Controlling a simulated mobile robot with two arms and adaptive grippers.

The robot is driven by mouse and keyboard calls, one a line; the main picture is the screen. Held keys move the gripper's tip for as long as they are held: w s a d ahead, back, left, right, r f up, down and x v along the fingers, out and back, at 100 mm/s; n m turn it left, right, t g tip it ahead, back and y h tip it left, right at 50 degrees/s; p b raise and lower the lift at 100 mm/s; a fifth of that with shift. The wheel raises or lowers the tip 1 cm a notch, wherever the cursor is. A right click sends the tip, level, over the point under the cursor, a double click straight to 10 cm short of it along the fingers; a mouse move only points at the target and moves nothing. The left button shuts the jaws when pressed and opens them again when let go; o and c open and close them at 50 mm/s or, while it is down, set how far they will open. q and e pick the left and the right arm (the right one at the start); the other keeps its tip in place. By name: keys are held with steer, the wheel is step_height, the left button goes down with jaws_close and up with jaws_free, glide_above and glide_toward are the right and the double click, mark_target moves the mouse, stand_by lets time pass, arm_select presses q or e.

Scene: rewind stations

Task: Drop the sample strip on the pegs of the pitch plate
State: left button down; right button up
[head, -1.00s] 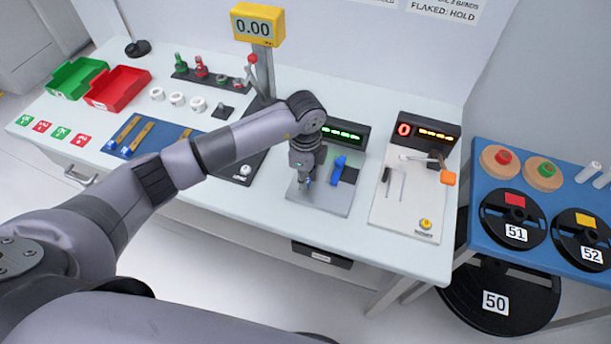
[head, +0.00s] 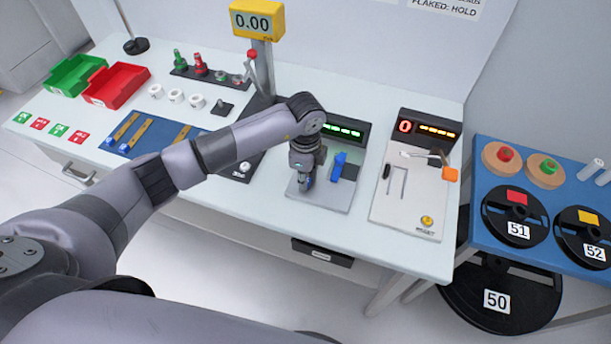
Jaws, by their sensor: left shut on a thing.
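My left gripper (head: 306,182) points down over the left part of the grey pitch plate (head: 322,198), close to its surface. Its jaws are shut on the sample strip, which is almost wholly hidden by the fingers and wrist. I cannot tell whether the strip touches the plate. The pegs are not visible behind the gripper. A blue upright piece (head: 338,165) stands on the plate just right of the gripper. A black display (head: 343,130) with green lights is at the plate's back. My right gripper is not in view.
A blue mat (head: 165,141) with blue-ended strips lies to the left. A light plate (head: 405,205) with a red-lit display (head: 428,128) stands to the right. A yellow 0.00 readout (head: 257,20) rises behind. Reels lie on the blue side table (head: 480,225).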

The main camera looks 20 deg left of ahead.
arm_select(q)
steer(key=shift+f, duration=0.35)
steer(key=c, duration=1.5)
jaws_free()
steer(key=shift+r, duration=0.1)
steer(key=shift+c, duration=0.2)
steer(key=shift+o, duration=1)
steer(key=shift+w, duration=0.1)
step_height(320, 180, up, 12)
steer(key=shift+s, duration=0.2)
steer(key=shift+f, duration=0.2)
